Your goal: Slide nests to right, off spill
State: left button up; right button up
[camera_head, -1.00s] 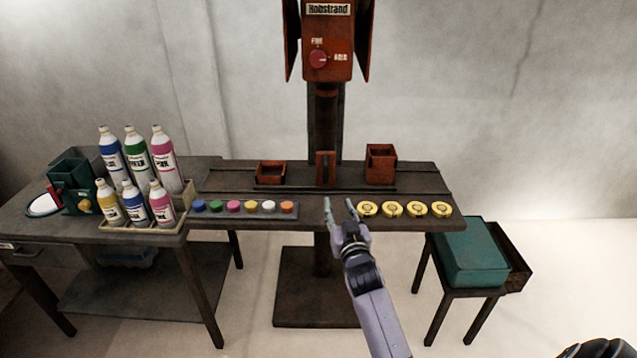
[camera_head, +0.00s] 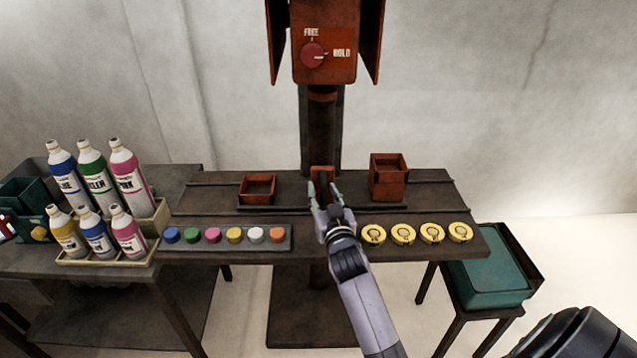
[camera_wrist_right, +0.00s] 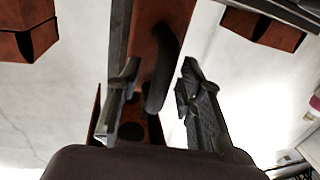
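Two rust-red nests stand on the rail bench: a low open nest (camera_head: 258,188) at left and a taller square nest (camera_head: 388,178) at right. Between them is an upright red block (camera_head: 322,174), partly hidden behind my right gripper (camera_head: 323,190). In the right wrist view, my right gripper (camera_wrist_right: 155,100) has its fingers apart, one on each side of a dark curved handle (camera_wrist_right: 164,68) in front of the red post. I cannot tell whether either finger touches it. Parts of both nests show at that view's top corners. No spill can be made out. My left gripper is not in view.
A red column head with a FREE/HOLD knob (camera_head: 313,55), pointer towards HOLD, hangs above. A row of coloured caps (camera_head: 234,235) and several yellow discs (camera_head: 403,234) line the bench front. Bottles stand at left; a teal box (camera_head: 490,275) sits right.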

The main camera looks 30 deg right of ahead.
jog(key=shift+w, duration=0.2)
jog(key=shift+s+a+r, duration=0.1)
jog(key=shift+s+r, duration=0.15)
jog(key=shift+s, duration=0.1)
jog(key=shift+c, duration=0.4)
jog(key=shift+w+f, duration=0.1)
jog(key=shift+c, duration=1.3)
jog(key=c, duration=0.4)
grip_shut()
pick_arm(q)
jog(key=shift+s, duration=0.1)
